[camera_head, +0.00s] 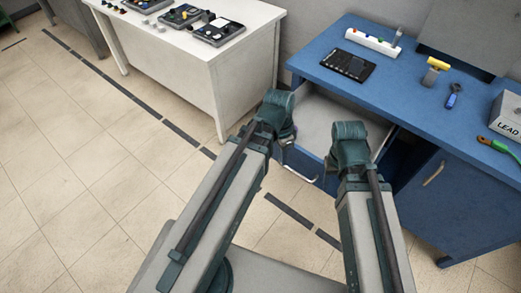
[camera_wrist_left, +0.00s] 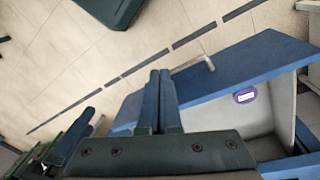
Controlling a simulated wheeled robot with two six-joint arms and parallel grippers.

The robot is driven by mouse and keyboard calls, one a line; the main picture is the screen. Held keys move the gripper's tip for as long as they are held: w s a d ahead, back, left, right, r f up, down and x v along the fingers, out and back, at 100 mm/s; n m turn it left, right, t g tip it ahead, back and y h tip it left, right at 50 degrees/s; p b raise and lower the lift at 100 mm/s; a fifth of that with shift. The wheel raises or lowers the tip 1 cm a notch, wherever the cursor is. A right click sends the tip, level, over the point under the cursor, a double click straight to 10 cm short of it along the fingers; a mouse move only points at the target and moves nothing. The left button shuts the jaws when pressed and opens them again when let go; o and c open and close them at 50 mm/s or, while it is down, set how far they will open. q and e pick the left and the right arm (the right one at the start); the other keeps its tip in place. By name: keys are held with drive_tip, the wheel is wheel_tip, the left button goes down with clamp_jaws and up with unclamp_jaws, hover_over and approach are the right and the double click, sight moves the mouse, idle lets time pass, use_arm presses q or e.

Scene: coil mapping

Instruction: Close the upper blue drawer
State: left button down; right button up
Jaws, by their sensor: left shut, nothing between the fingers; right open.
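The upper blue drawer (camera_head: 304,163) stands pulled out from the blue workbench, its light grey inside showing. In the left wrist view, its blue front panel (camera_wrist_left: 265,65) and grey inside (camera_wrist_left: 275,112) appear, with a pale handle (camera_wrist_left: 209,63) on the outer face. My left gripper (camera_wrist_left: 160,78) is shut and empty, with its fingers beside and over the drawer front; I cannot tell if they touch it. My left wrist (camera_head: 278,112) hides part of the drawer. My right gripper (camera_wrist_left: 75,137) is open and empty at the lower left. Its jaws are hidden in the head view.
The blue workbench (camera_head: 405,80) carries a black tablet (camera_head: 348,64), a yellow-headed tool (camera_head: 435,71) and a box marked LEAD (camera_head: 506,116). A cupboard door with a handle (camera_head: 433,174) is at right. A white table (camera_head: 235,55) stands left of the drawer. Floor at left is clear.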

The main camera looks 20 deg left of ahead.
use_arm(q)
drive_tip(key=w+a+f+m+t+h+b, duration=0.2)
drive_tip(key=w+a+f+m+b, duration=0.15)
drive_tip(key=a+m+b, duration=0.4)
drive_tip(key=w+a+f+m+t+h+b, duration=0.2)
drive_tip(key=w+a+f+m+h+b, duration=0.15)
drive_tip(key=a, duration=0.75)
drive_tip(key=w+b+x, duration=0.2)
drive_tip(key=b+x, duration=0.6)
drive_tip(key=x, duration=0.3)
drive_tip(key=shift+w+y, duration=0.45)
drive_tip(key=shift+w, duration=0.05)
drive_tip(key=shift+t, duration=0.3)
drive_tip(key=w+d, duration=0.2)
drive_tip(key=w, duration=0.6)
drive_tip(key=w+d, duration=0.3)
drive_tip(key=w, duration=0.6)
drive_tip(key=w+d, duration=0.3)
drive_tip(key=w, duration=0.6)
drive_tip(key=shift+w+d, duration=0.1)
drive_tip(key=shift+d, duration=0.1)
hover_over(307, 106)
drive_tip(key=shift+w+r, duration=0.1)
drive_tip(key=shift+w, duration=0.05)
